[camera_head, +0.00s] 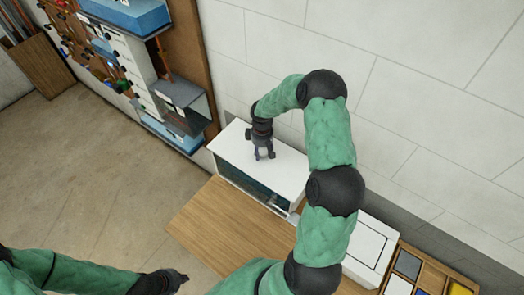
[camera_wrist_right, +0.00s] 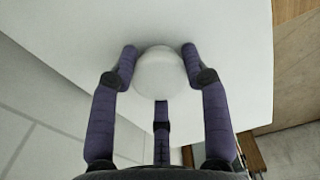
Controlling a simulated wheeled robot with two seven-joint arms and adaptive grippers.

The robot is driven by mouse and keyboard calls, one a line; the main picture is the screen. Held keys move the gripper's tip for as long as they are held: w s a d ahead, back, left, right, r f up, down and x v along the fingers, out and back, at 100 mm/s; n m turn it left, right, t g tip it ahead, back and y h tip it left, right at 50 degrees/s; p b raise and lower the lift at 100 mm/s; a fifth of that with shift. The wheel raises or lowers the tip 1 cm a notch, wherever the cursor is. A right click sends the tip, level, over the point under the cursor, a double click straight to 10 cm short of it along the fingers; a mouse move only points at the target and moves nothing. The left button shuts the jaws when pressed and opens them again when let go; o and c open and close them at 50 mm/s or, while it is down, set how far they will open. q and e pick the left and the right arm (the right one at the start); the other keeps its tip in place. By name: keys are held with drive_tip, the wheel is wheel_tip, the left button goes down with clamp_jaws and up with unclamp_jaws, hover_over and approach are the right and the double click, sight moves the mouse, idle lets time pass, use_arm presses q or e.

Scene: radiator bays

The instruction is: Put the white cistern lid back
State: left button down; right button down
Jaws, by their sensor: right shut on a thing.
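The white cistern lid (camera_head: 285,172) is a flat white slab with a round white knob (camera_wrist_right: 160,72) on top. In the head view it lies level over a box with a dark glassy front (camera_head: 245,187), at the back left of the wooden table. I cannot tell whether the lid rests on the box or hangs just above it. My right gripper (camera_head: 264,155) comes down from above, and its fingers close around the knob; in the right wrist view the fingers (camera_wrist_right: 160,60) stand around it. My left gripper (camera_head: 180,278) is low in the head view, away from the lid; its jaws are unclear.
The wooden tabletop (camera_head: 215,222) is bare in front of the lid. A white box (camera_head: 370,245) and a wooden compartment tray (camera_head: 430,270) stand to the right. A tiled wall (camera_head: 430,90) runs behind. A shelf unit (camera_head: 180,92) stands at the left, beside open floor (camera_head: 90,170).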

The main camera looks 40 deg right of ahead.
sight(262, 151)
drive_tip(key=shift+f+b, duration=0.5)
drive_tip(key=shift+f, duration=0.05)
drive_tip(key=c, duration=0.5)
unclamp_jaws()
drive_tip(key=shift+c, duration=0.2)
drive_tip(key=shift+r, duration=0.15)
wheel_tip(262, 151, up, 12)
drive_tip(key=shift+f, duration=0.2)
